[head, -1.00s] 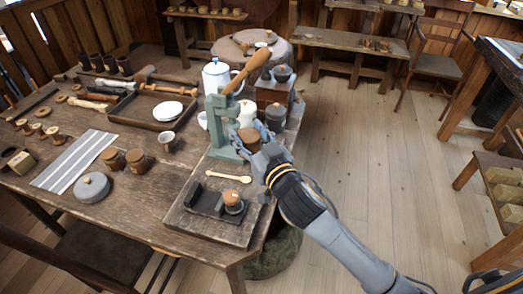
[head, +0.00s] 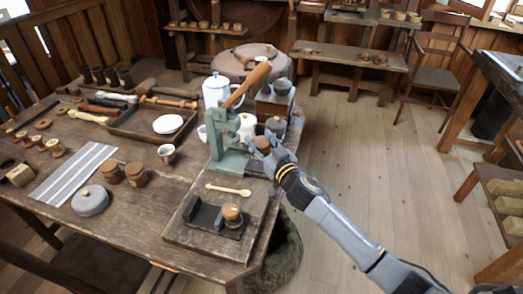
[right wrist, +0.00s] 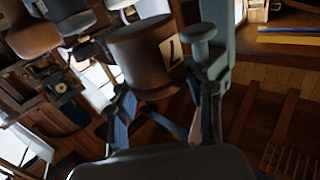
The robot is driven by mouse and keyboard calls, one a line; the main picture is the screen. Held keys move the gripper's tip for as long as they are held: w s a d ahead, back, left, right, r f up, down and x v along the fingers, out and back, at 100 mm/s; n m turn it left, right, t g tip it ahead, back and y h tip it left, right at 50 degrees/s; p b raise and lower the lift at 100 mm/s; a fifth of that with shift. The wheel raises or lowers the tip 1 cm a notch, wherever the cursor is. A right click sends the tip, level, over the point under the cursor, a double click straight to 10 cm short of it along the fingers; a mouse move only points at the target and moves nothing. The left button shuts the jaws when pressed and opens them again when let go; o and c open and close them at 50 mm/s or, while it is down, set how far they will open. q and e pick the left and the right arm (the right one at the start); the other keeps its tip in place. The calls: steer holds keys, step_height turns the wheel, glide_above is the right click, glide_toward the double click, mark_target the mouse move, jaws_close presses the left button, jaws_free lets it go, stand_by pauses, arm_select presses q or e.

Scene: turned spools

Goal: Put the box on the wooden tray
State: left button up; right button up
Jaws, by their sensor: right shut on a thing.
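My right gripper (head: 264,151) is shut on a brown round jar (head: 262,142), just right of the green lever press. In the right wrist view the jar (right wrist: 138,52) sits between the fingers (right wrist: 160,100), and a pale label with a dark "7" shows on its side. A small wooden box (head: 21,175) stands at the table's left edge, well away from this gripper. The rimmed wooden tray (head: 122,127) lies at the middle back of the table and holds white plates (head: 168,124). My left gripper is not in view.
The green press (head: 228,158) with its wooden lever stands between the right gripper and the tray. A board (head: 178,232) with a dark holder and spool lies in front.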

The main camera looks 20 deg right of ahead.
steer(key=f, duration=0.2)
steer(key=w+f, duration=0.1)
steer(key=shift+d+f, duration=0.1)
steer(key=shift+d, duration=0.2)
steer(key=shift+f, duration=0.35)
steer(key=shift+f+b, duration=0.1)
steer(key=shift+b, duration=0.2)
steer(key=shift+f, duration=0.2)
steer(key=o, duration=1.2)
steer(key=shift+o, duration=0.2)
